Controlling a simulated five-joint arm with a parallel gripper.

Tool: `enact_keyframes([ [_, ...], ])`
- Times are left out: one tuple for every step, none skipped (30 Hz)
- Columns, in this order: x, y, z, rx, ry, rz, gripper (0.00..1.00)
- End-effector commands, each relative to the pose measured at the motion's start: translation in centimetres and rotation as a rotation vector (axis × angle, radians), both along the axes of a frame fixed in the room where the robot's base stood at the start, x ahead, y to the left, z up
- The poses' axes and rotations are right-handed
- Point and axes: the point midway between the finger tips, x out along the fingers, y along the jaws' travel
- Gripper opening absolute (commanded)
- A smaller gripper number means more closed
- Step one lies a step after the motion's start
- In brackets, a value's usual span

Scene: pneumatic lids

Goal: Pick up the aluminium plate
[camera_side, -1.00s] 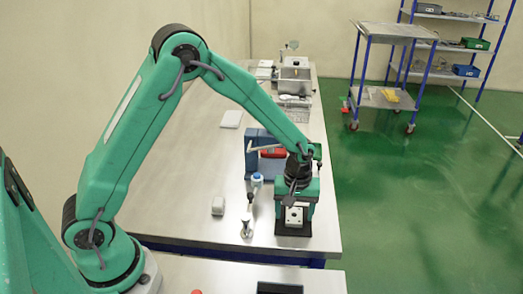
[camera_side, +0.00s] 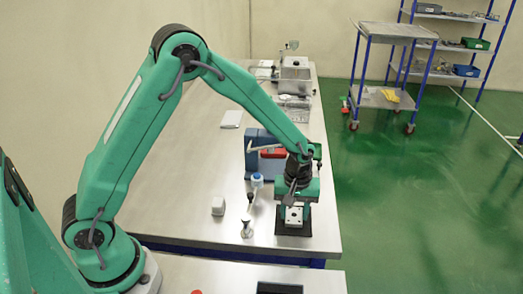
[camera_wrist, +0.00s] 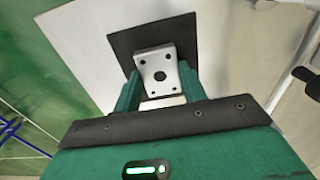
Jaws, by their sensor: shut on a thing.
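The aluminium plate (camera_wrist: 158,66) is a small silvery block with a large centre hole and smaller corner holes. My gripper (camera_wrist: 160,86) is shut on it, one green finger at each side. In the side view the plate (camera_side: 293,217) hangs below my gripper (camera_side: 293,209), over a black square mat (camera_side: 292,232) near the table's front right. The mat also shows behind the plate in the wrist view (camera_wrist: 122,42). I cannot tell how large the gap between plate and mat is.
A small grey block (camera_side: 218,206) and a toggle clamp with a blue-white part (camera_side: 257,182) stand left of my gripper. A blue fixture with a red part (camera_side: 272,153) is just behind. Metal boxes (camera_side: 295,75) stand at the back. The table's left middle is clear.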

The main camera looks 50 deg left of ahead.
Motion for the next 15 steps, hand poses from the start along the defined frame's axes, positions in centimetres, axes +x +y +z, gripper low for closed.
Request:
enact_keyframes([
  [0.0, 0.0, 0.1, 0.000, -0.001, 0.000, 0.16],
  [0.0, 0.0, 0.2, 0.000, -0.001, 0.000, 0.16],
  [0.1, 0.0, 0.3, -0.001, -0.002, 0.000, 0.16],
  [0.1, 0.0, 0.5, -0.001, -0.002, 0.000, 0.16],
  [0.1, 0.0, 0.6, -0.001, -0.004, 0.000, 0.16],
  [0.1, 0.0, 0.9, -0.001, -0.004, 0.000, 0.16],
  [0.1, 0.0, 1.1, -0.001, -0.002, 0.000, 0.16],
  [0.1, 0.0, 1.3, -0.001, -0.002, 0.000, 0.16],
  [0.1, 0.0, 1.7, -0.001, -0.004, 0.000, 0.16],
  [0.1, 0.0, 2.1, -0.001, -0.005, 0.000, 0.16],
  [0.1, 0.0, 2.5, -0.001, -0.005, 0.000, 0.16],
  [0.1, 0.0, 3.1, -0.001, -0.004, 0.000, 0.16],
  [0.1, 0.0, 3.6, -0.001, -0.006, 0.000, 0.16],
  [0.1, 0.0, 4.1, -0.001, -0.006, 0.000, 0.16],
  [-0.2, -0.4, 4.5, -0.001, -0.004, -0.003, 0.16],
])
